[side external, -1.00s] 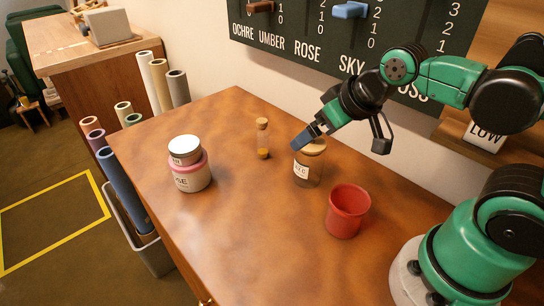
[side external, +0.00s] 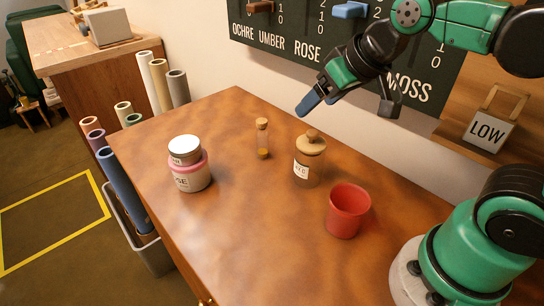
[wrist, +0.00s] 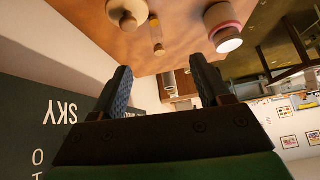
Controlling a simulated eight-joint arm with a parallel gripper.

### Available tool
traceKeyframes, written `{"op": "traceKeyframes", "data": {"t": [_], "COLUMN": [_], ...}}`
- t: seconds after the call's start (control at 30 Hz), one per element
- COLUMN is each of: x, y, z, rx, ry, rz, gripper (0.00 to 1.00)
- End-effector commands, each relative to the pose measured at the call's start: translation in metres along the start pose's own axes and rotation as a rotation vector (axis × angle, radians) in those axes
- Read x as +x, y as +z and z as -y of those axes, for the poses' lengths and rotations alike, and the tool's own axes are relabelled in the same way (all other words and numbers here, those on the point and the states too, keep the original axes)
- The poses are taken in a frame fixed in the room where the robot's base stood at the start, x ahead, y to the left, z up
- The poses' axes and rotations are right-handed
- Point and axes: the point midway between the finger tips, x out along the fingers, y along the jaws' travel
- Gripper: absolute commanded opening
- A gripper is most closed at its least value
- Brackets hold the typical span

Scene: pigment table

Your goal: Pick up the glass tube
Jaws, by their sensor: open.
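The glass tube (side external: 262,139) stands upright on the wooden table, with a cork-coloured top and orange-brown matter at its bottom. In the wrist view the glass tube (wrist: 156,33) shows beyond and between the fingers, clear of them. My gripper (side external: 309,105) is raised above the table, to the right of the tube and over the back of the wooden-lidded jar. In the wrist view my gripper (wrist: 158,85) has its two blue fingers apart with nothing between them.
A wooden-lidded jar (side external: 308,168) stands right of the tube, with a red cup (side external: 347,211) nearer the front. A pink-banded jar with a silver lid (side external: 190,170) stands at left. The board with sliders (side external: 300,35) is behind the table. Table between the tube and pink-banded jar is clear.

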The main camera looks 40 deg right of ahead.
Motion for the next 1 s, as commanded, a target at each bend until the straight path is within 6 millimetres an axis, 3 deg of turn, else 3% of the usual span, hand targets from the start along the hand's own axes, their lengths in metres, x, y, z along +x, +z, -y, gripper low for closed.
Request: {"op": "traceKeyframes", "data": {"t": [0.27,0.37,0.7,0.9,0.97,1.0], "x": [0.012,0.019,0.054,0.075,0.083,0.094], "y": [-0.025,-0.037,-0.084,-0.103,-0.104,-0.095], "z": [0.001,0.001,-0.006,-0.013,-0.015,-0.014], "rx": [0.612,0.914,2.174,2.784,2.916,2.902], "ry": [-0.044,-0.069,-0.177,-0.224,-0.232,-0.231], "rz": [-0.009,-0.005,0.081,0.18,0.209,0.206], "gripper": [0.7,0.7,0.7,0.7,0.7,0.7]}}
